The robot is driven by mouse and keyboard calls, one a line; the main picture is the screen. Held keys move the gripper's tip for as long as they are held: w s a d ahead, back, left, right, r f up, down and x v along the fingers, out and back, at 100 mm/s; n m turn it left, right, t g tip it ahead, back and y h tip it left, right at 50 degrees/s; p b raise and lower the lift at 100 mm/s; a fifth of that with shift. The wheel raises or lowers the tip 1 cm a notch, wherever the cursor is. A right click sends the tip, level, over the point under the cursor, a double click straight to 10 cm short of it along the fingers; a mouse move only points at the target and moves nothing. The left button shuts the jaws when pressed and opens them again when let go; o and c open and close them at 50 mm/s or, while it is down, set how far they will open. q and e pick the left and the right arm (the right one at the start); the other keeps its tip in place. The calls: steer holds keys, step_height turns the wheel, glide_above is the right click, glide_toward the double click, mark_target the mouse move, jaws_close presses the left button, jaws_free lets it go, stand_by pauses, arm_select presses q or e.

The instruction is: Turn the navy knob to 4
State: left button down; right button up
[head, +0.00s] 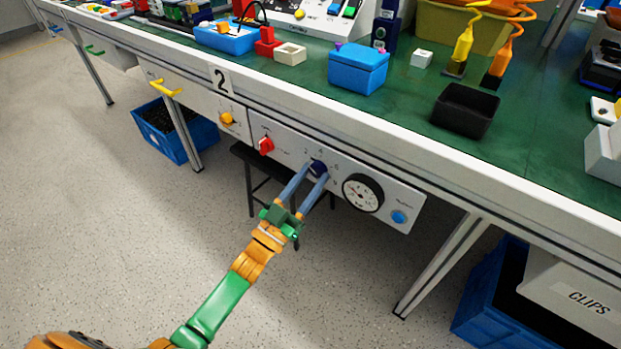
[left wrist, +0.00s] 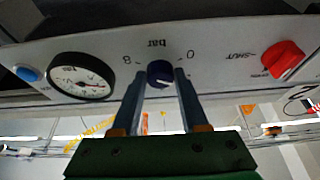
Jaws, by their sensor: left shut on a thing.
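The navy knob (head: 317,168) sits on the grey control panel (head: 290,147) under the table's front edge. It also shows in the left wrist view (left wrist: 160,73), upside down, with "bar", "0" and "8" printed around it and a pale pointer mark on its face. My left gripper (head: 307,174) has one blue-grey finger on each side of the knob and is shut on it. In the left wrist view the gripper (left wrist: 160,76) has its fingertips at the knob's two sides. The exact pointer reading is too small to tell. My right gripper is not in view.
A round gauge (head: 362,193) and a blue button (head: 399,217) are right of the knob. A red knob (head: 266,145) and a yellow knob (head: 227,118) are left of it. A dark stool (head: 250,180) stands below. Blue crates (head: 190,140) rest on the floor.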

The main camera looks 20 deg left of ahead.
arm_select(q)
steer(key=shift+m, duration=0.5)
steer(key=m+g+h, duration=0.1)
steer(key=m+h, duration=0.1)
steer(key=m, duration=0.2)
steer(key=shift+a, duration=0.15)
steer(key=m+h, duration=0.1)
steer(key=m, duration=0.1)
steer(key=m+g+h, duration=0.1)
steer(key=m, duration=0.1)
steer(key=shift+w+a+r+g, duration=0.1)
steer(key=shift+a+g, duration=0.05)
steer(key=shift+g, duration=0.15)
steer(key=m, duration=0.2)
steer(key=m+g+h, duration=0.1)
steer(key=m, duration=0.1)
steer(key=shift+a+r+g+p, duration=0.1)
steer(key=shift+g+p, duration=0.2)
steer(key=shift+p, duration=0.05)
steer(key=shift+m+g, duration=0.4)
steer(key=shift+m, duration=0.7)
steer(key=shift+m+p, duration=0.3)
steer(key=shift+m, duration=0.1)
steer(key=shift+g, duration=0.3)
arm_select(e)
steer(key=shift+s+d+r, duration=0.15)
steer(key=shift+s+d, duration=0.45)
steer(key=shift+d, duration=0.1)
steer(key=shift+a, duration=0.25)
